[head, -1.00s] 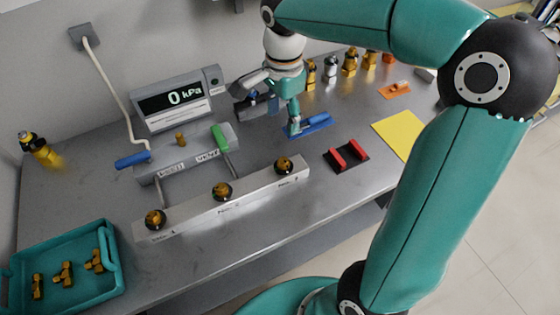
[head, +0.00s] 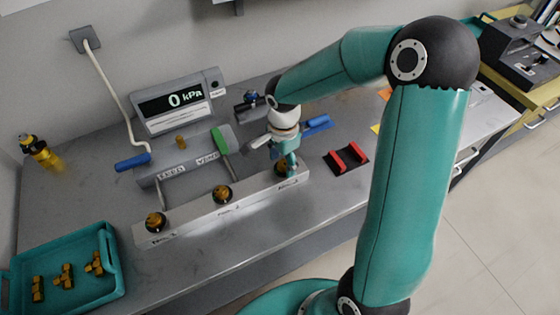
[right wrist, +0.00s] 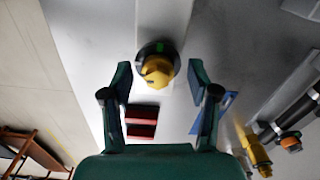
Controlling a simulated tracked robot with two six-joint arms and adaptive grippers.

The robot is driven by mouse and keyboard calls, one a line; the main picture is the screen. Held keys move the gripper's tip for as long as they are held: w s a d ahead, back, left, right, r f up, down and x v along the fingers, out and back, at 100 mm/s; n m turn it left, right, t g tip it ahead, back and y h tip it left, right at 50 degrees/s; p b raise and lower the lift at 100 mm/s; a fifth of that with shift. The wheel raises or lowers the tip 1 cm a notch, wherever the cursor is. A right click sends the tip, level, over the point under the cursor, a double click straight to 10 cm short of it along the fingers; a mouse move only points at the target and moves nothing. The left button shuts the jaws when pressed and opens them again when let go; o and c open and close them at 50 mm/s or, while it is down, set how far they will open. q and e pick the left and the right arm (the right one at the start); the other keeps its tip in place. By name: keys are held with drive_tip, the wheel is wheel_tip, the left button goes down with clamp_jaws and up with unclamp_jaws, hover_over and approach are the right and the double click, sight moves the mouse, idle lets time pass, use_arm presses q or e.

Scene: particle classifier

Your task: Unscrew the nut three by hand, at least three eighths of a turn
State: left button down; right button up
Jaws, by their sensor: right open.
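A grey manifold bar (head: 253,194) carries three brass fittings with black collars: left (head: 156,221), middle (head: 222,194) and right. The right-hand one (head: 280,166), at the third port, is partly hidden by my right gripper (head: 288,169) in the head view. My right gripper is open and empty, directly over that third fitting. In the right wrist view, the yellow brass nut (right wrist: 157,68) in its black ring sits centred between the spread fingers (right wrist: 159,74), with gaps on both sides. My left gripper is not seen.
A pressure display (head: 172,102) reading 0 kPa stands behind the bar. A blue handle (head: 132,162) and a green handle (head: 219,140) are nearby. A black-and-red holder (head: 347,158) lies to the right. A teal tray (head: 117,262) with brass fittings is at front left.

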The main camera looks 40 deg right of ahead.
clamp_jaws()
drive_tip(key=shift+a, duration=0.2)
drive_tip(key=shift+d, duration=0.15)
